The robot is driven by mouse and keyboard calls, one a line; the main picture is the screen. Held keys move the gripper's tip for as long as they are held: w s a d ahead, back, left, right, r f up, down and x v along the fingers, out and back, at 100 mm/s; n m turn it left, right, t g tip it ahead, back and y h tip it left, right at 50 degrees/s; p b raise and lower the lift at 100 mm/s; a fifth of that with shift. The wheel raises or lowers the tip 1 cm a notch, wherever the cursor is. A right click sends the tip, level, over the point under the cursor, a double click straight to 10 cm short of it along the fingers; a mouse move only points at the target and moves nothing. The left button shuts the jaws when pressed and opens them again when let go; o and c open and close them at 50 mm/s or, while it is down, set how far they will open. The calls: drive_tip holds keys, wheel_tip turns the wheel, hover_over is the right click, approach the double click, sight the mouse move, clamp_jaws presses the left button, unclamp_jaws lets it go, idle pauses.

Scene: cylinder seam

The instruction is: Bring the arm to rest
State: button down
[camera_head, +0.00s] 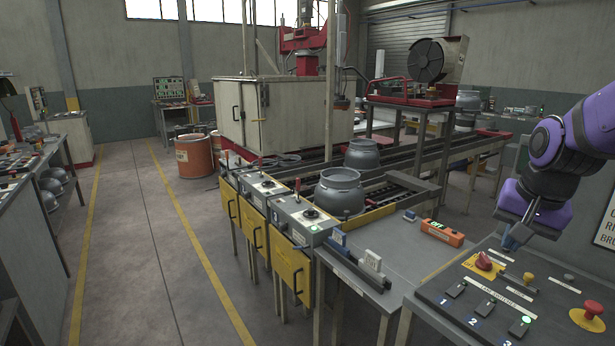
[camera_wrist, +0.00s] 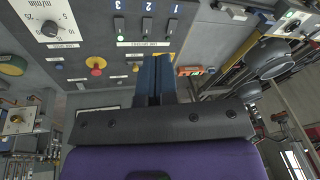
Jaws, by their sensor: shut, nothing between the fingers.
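My purple arm reaches in from the right edge of the head view. My gripper (camera_head: 514,240) hangs above the back part of a dark control panel (camera_head: 450,297). In the wrist view my gripper (camera_wrist: 153,62) shows two blue fingers pressed together, with nothing between them. The panel (camera_wrist: 105,45) fills the upper left of the wrist view. It carries a red knob on a yellow plate (camera_head: 484,262), several numbered switches and a red push-button on a yellow disc (camera_head: 588,316). The fingers seem apart from the panel, but the exact gap cannot be told.
Left of the panel is a grey bench with an orange box (camera_head: 442,233) on it. Beyond are grey metal vessels (camera_head: 340,192) on a roller line and yellow-fronted cabinets (camera_head: 290,265). The floor aisle (camera_head: 140,230) between the yellow lines is clear.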

drive_tip(key=s+a+r+n+t, duration=0.1)
drive_tip(key=s+a+r+n, duration=0.2)
drive_tip(key=s, duration=0.3)
drive_tip(key=s+a+r+n+t, duration=0.1)
drive_tip(key=s+a+r+n, duration=0.3)
drive_tip(key=s+r, duration=0.1)
drive_tip(key=shift+s+a+n, duration=0.25)
drive_tip(key=shift+s+n, duration=0.15)
drive_tip(key=shift+s, duration=0.45)
drive_tip(key=shift+w, duration=0.1)
drive_tip(key=w+d+f+n+g+h, duration=0.1)
drive_tip(key=w+d+f+g, duration=0.15)
drive_tip(key=w+d, duration=0.3)
drive_tip(key=w+d+f+n+g, duration=0.1)
drive_tip(key=w+d+f+n, duration=0.1)
drive_tip(key=w+d+f, duration=0.35)
drive_tip(key=w+d+f+n+g+y, duration=0.1)
drive_tip(key=w+d+f, duration=0.2)
drive_tip(key=d+f, duration=0.3)
drive_tip(key=w+d+f+n+g+y, duration=0.1)
drive_tip(key=w+d+f+n, duration=0.1)
drive_tip(key=d+f, duration=0.5)
drive_tip(key=shift+w+f, duration=0.4)
drive_tip(key=shift+w, duration=0.1)
